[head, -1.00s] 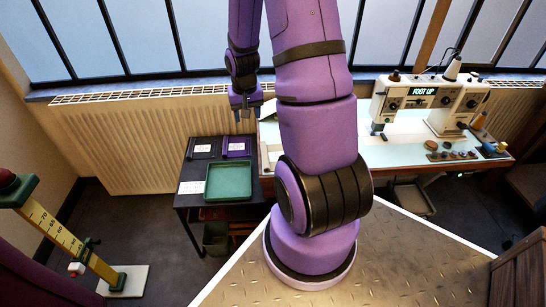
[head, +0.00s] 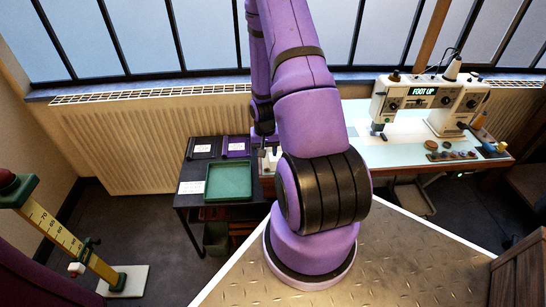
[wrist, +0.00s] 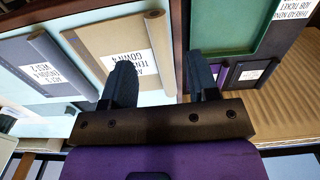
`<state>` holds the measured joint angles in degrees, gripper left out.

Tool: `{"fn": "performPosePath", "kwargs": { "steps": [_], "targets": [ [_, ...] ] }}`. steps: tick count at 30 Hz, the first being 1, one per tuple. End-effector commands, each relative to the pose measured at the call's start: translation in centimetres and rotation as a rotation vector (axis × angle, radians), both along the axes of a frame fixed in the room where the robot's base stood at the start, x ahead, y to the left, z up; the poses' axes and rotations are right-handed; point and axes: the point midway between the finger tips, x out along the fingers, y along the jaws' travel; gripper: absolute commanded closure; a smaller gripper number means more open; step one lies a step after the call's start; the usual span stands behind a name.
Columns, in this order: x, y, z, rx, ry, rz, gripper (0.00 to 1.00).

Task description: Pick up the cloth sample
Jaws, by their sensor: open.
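My gripper (wrist: 161,78) is open and empty, its two dark fingers apart. In the wrist view, a tan cloth sample (wrist: 97,50) with a rolled edge and a white printed label lies on the pale tabletop, just beyond the left finger. A grey-blue sample (wrist: 40,65), also labelled and with a rolled edge, lies to its left. In the head view my gripper (head: 268,148) is low beside my arm, near the left end of the sewing table. My arm hides the samples there.
A dark side table holds a green tray (head: 229,194) and two small labelled items, one black (head: 203,148) and one purple (head: 236,147). A sewing machine (head: 432,98) stands on the pale table at right. A radiator (head: 120,150) runs along the wall behind.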

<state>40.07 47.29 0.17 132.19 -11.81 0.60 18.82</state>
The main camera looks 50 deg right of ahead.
Motion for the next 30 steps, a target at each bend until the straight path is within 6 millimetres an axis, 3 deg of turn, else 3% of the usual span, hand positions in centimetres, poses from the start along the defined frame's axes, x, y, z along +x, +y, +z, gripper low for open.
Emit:
{"fn": "performPosePath", "kwargs": {
  "steps": [5, 16, 26, 30],
  "targets": [
    [0.0, 0.0, -0.8, -0.001, -0.001, 0.001, 0.46],
    [0.0, -0.1, -5.0, 0.000, 0.000, 0.001, 0.46],
    [0.0, -0.2, -5.5, -0.001, -0.001, 0.001, 0.46],
    [0.0, -0.2, -5.5, -0.001, -0.001, 0.001, 0.73]
  ]
}}
